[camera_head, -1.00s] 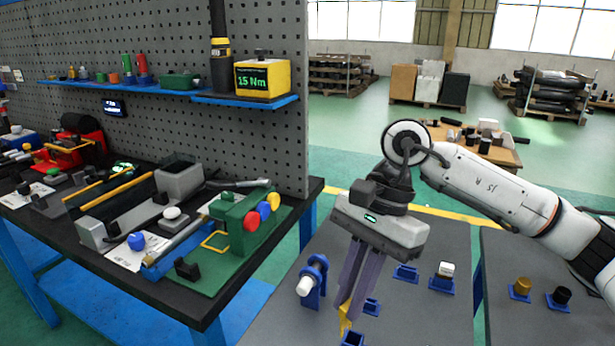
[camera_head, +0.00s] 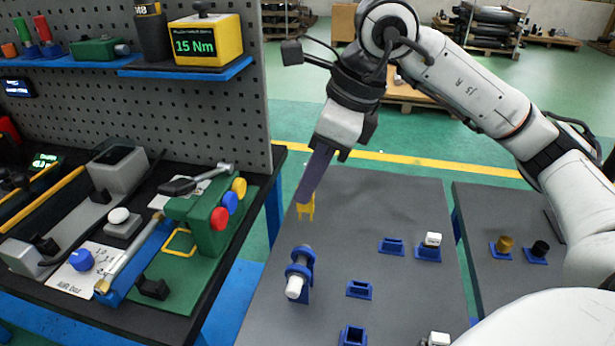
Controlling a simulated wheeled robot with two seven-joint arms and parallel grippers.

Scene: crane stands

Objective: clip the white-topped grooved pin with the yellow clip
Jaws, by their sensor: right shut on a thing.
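The yellow clip (camera_head: 306,210) is a small forked piece, held prongs down at the tips of my right gripper (camera_head: 308,192), which is shut on it. The clip is in the air above the grey table. Just below it in the picture, a white-ended pin (camera_head: 294,287) lies tilted through a blue ring stand (camera_head: 302,256); clip and pin look apart. Its groove is too small to make out. Other white-topped pieces sit in blue holders at the right (camera_head: 433,239) and at the bottom edge (camera_head: 439,339). My left gripper is not in view.
Empty blue holders (camera_head: 359,290) stand on the grey table (camera_head: 325,325). A second table at the right bears a brass (camera_head: 504,243) and a black piece (camera_head: 540,249). A cluttered workbench with a green block (camera_head: 195,222) and pegboard (camera_head: 180,110) stands at the left.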

